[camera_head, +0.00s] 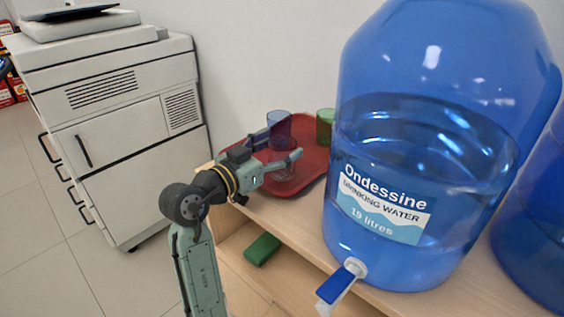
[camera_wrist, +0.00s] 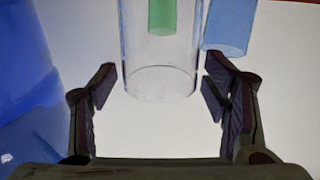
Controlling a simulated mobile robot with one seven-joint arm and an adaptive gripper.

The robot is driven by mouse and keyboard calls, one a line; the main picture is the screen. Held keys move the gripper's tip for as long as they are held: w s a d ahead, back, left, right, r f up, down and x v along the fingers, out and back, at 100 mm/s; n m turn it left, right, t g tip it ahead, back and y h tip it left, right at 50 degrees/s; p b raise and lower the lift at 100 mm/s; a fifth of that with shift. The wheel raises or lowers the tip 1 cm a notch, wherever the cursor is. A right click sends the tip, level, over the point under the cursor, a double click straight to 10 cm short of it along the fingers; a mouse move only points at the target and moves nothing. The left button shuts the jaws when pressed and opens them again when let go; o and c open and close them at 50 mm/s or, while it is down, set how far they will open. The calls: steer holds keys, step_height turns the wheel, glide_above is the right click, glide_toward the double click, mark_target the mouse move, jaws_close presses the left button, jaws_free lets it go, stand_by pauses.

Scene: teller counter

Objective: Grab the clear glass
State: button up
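The clear glass (camera_wrist: 160,75) stands upright at the top middle of the wrist view. In the head view it is hard to make out, mostly lost behind my gripper. My gripper (camera_wrist: 157,82) is open, with one finger on each side of the glass's lower end. A gap shows between the glass wall and each finger, so it is not held. In the head view my gripper (camera_head: 281,152) reaches over the red tray (camera_head: 200,144). A blue glass (camera_head: 279,124) and a green glass (camera_head: 325,127) stand beyond; the green one (camera_wrist: 162,16) shows through the clear glass.
The blue glass (camera_wrist: 228,28) stands close beyond my right finger in the wrist view. A large blue water bottle (camera_head: 420,150) with a tap stands right of the tray. A green block (camera_head: 262,249) lies on the lower shelf. A printer (camera_head: 115,110) stands at left.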

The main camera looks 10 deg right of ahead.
steer(key=c, duration=1)
steer(key=shift+c, duration=0.2)
